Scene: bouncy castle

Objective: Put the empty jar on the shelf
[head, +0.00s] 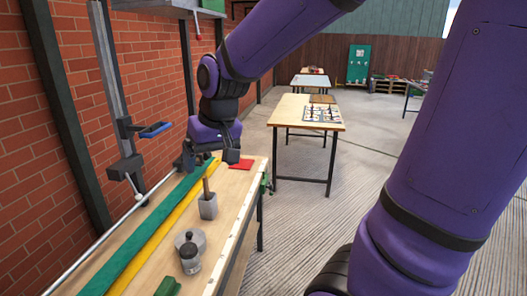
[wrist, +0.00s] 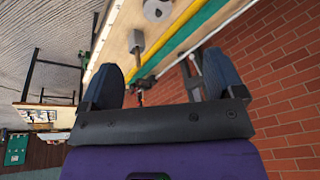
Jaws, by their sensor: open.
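A grey shelf (head: 155,5) is on the brick wall at the top left, mostly cut off by the picture edge. My gripper (head: 212,165) is over the far end of the bench, well beyond the jar-like container. In the wrist view my gripper (wrist: 163,78) has its two dark fingers wide apart with nothing held between them.
A grey block with a wooden handle (head: 208,206) stands on the bench between my gripper and the container. Green (head: 130,245) and yellow (head: 160,240) strips run along the bench.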

